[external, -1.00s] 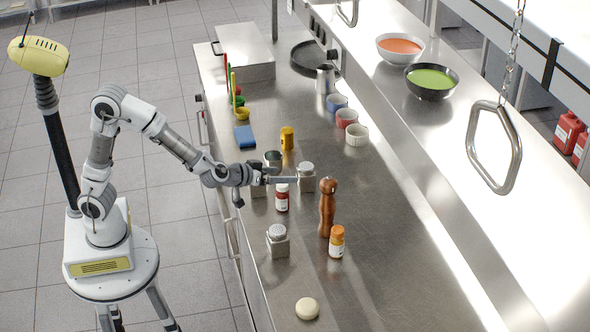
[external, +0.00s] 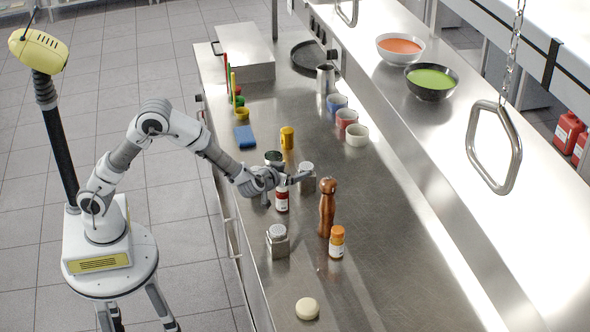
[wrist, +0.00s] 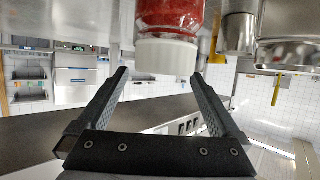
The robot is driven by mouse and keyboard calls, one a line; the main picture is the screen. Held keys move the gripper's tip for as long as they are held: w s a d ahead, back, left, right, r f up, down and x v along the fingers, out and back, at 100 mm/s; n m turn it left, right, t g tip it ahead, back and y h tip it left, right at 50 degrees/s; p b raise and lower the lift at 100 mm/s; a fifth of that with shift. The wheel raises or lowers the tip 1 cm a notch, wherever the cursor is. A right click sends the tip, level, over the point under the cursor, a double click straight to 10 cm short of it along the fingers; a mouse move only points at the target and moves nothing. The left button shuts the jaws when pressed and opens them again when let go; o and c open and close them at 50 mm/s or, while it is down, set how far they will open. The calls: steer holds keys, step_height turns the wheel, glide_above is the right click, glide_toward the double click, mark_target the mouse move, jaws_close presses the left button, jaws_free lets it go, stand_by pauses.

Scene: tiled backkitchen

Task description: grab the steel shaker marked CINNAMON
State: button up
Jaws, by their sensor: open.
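No CINNAMON marking is readable. One square steel shaker (external: 307,180) stands just beyond my gripper (external: 292,180), and another (external: 278,243) stands nearer the front of the counter. A third steel container may be hidden behind my wrist. In the wrist view, which looks upside down, my gripper (wrist: 160,76) is open and empty. A red jar with a white cap (wrist: 166,54) shows between and beyond its fingertips; it also shows in the external view (external: 282,199). Two steel containers (wrist: 238,32) (wrist: 292,40) show to the right of the fingers.
A wooden pepper mill (external: 327,208) and an orange-capped bottle (external: 337,242) stand to the right. A yellow tin (external: 287,137), dark-topped pot (external: 273,159) and several cups stand farther back. A raised steel shelf (external: 420,130) runs along the right. The right foreground counter is clear.

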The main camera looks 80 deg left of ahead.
mark_target(305, 167)
steer(key=shift+w+d+b+x, duration=0.15)
steer(key=shift+b+x, duration=0.05)
steer(key=shift+x, duration=1.35)
steer(key=shift+w+d+b+x, duration=0.1)
steer(key=shift+d+b+x, duration=0.05)
steer(key=shift+x, duration=1.45)
jaws_close()
